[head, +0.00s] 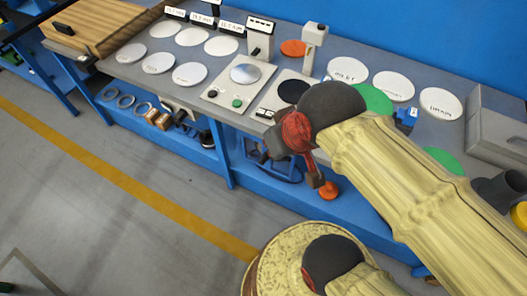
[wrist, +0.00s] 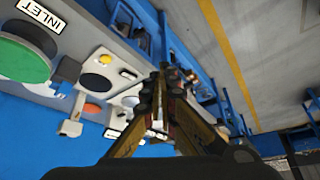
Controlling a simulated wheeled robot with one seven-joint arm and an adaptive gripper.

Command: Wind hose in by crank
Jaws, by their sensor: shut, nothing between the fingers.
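My gripper (wrist: 164,72) shows in the wrist view, its fingers drawn together at the middle of the picture with nothing seen between them. In the head view my arm reaches over the bench from the lower right, and its dark and red end hangs before the bench's front edge. I cannot pick out the hose or the crank in either view. An orange round part (head: 329,190) shows just below the arm's end, at the lower shelf. I cannot tell what it belongs to.
The grey bench (head: 225,95) holds white labelled discs (head: 348,69), two grey panels and a grey box (head: 496,125) at the right. Its blue lower shelf (head: 120,88) carries rings and small parts. A wooden box (head: 95,22) stands at the left. The floor (head: 90,215) in front is clear.

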